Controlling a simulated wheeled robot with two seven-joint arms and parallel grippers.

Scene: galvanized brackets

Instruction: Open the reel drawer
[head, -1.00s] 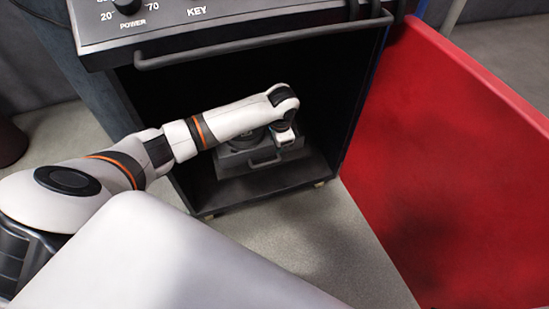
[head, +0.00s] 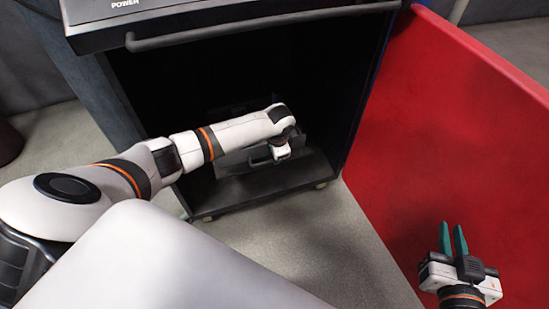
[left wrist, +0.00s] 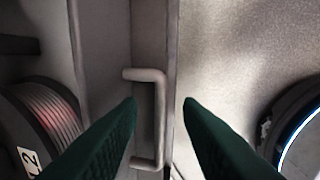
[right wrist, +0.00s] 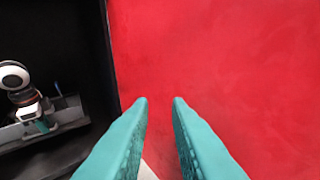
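The grey reel drawer (head: 233,166) sits low inside the dark cabinet, with a bar handle (head: 259,161) on its front. My left gripper (head: 281,158) is at the handle; its fingers are mostly hidden in the head view. In the left wrist view my left gripper (left wrist: 160,101) is open, with the handle's bar (left wrist: 160,120) between the two fingertips and a gap on each side. A dark reel (left wrist: 45,105) lies behind the drawer front. My right gripper (head: 452,227) is open and empty before the red panel. The drawer (right wrist: 75,112) also shows in the right wrist view.
The cabinet's lower shelf (head: 265,188) extends below the drawer. A long bar (head: 235,30) crosses the cabinet top. The large red panel (head: 440,120) stands to the right. Open floor (head: 345,240) lies in front. A dark round thing with a glowing rim (left wrist: 290,128) is right of the handle.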

